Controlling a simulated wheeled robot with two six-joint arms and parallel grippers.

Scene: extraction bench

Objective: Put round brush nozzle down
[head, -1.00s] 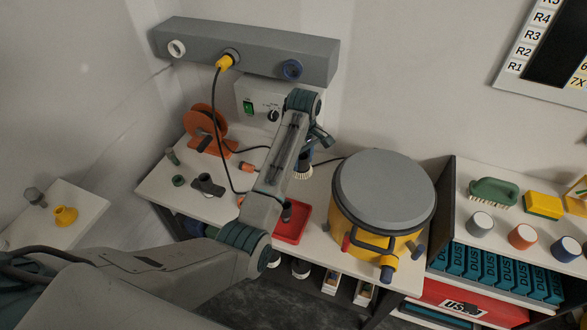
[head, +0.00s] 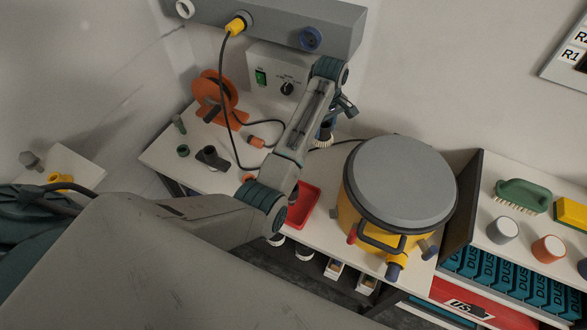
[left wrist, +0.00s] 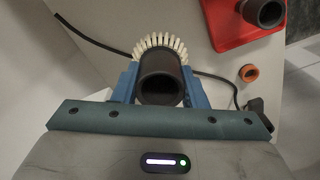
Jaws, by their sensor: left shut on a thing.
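The round brush nozzle (left wrist: 160,78) is a dark tube with a ring of pale bristles. My left gripper (left wrist: 163,88) is shut on it, with a blue finger on either side of the tube. In the head view the nozzle's pale bristles (head: 321,143) point down at the bench top (head: 215,140), behind my left arm. My left gripper (head: 326,128) is partly hidden there. I cannot tell whether the bristles touch the bench. My right gripper is not in view.
A yellow drum with a grey lid (head: 402,183) stands right of the nozzle. A red tray (head: 303,205) lies in front. An orange reel (head: 214,95), a control box (head: 277,80) and black cables are behind and left. An orange ring (left wrist: 249,73) lies nearby.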

